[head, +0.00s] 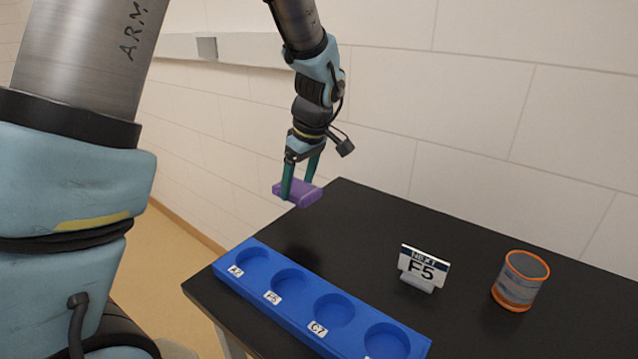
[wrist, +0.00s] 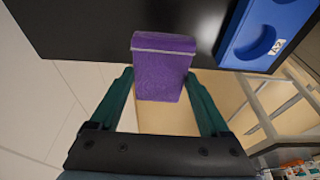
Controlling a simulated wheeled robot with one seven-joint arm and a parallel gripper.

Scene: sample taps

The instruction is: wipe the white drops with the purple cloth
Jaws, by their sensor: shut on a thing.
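The purple cloth (head: 306,193) is a folded block held between the green fingers of my gripper (head: 300,187). It is above the black table (head: 350,228) near its far left corner, apart from the surface. In the wrist view the cloth (wrist: 162,72) sits between the fingertips of my gripper (wrist: 163,85), with a pale band near one end. My gripper is shut on it. I see no white drops in either view.
A blue rack (head: 310,316) with several round labelled wells lies along the table's near left edge. A sign reading "NEXT F5" (head: 424,268) stands mid-table. An orange-rimmed tin (head: 520,281) stands at the right. The table's back middle is clear.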

